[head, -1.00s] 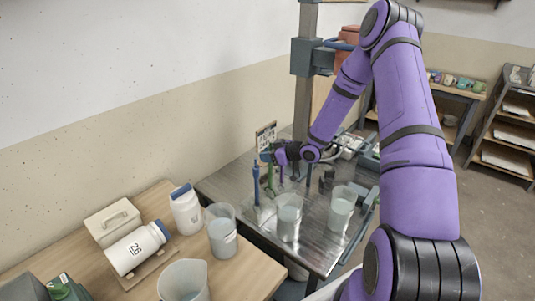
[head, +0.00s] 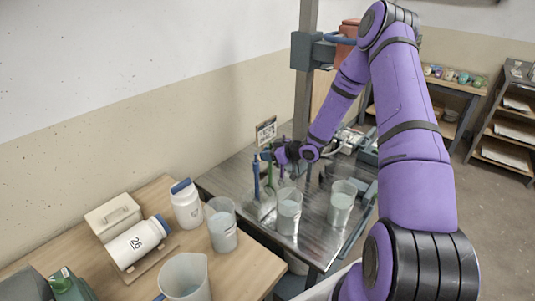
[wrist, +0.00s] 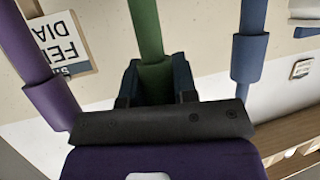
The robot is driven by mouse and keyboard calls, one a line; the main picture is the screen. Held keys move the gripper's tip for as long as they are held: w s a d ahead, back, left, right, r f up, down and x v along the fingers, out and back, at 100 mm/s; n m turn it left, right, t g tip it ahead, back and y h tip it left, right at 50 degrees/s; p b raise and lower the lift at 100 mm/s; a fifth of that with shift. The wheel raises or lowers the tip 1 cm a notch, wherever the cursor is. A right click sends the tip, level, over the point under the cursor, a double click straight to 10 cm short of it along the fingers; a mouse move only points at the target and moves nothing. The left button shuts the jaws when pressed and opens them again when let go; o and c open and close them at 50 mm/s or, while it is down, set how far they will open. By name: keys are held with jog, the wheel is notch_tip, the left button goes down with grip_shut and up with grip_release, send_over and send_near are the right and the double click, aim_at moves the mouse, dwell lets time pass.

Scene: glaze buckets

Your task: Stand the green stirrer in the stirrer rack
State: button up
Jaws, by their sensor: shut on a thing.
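The green stirrer (head: 269,178) is upright over the metal table in the head view, between a blue stirrer (head: 256,180) on its left and a purple stirrer (head: 282,166) on its right. My gripper (wrist: 157,82) is shut on the green stirrer's shaft (wrist: 146,30) in the wrist view. There the purple stirrer (wrist: 40,65) is left and the blue one (wrist: 249,50) right, both apart from the jaws. My gripper (head: 271,154) is small in the head view. I cannot make out the stirrer rack, nor whether the green stirrer's lower end is in it.
Two clear beakers (head: 289,212) (head: 341,205) stand on the metal table (head: 228,179) close to the stirrers. A sign (head: 266,131) stands behind them. The wooden table (head: 150,205) at the left holds white jars (head: 186,205), a beaker (head: 221,228) and a jug (head: 184,275).

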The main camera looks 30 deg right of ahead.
jog(key=o, duration=1)
jog(key=v, duration=1.1)
notch_tip(320, 180, up, 14)
jog(key=m+g+h, duration=0.1)
jog(key=h, duration=0.6)
jog(key=s+a+r+m+g+h, duration=0.25)
jog(key=s+r, duration=0.35)
jog(key=r, duration=0.5)
jog(key=s+a+r+m, duration=0.1)
jog(key=s+a+r, duration=0.2)
jog(key=s, duration=0.5)
jog(key=s+a+r+m+g+y, duration=0.1)
jog(key=s+a+r, duration=0.2)
jog(key=s, duration=0.6)
jog(key=s+a+r+m+g, duration=0.1)
jog(key=s+a+r+m, duration=0.1)
jog(key=s+a, duration=0.4)
jog(key=s+r, duration=0.1)
jog(key=s, duration=0.2)
jog(key=shift+a, duration=0.3)
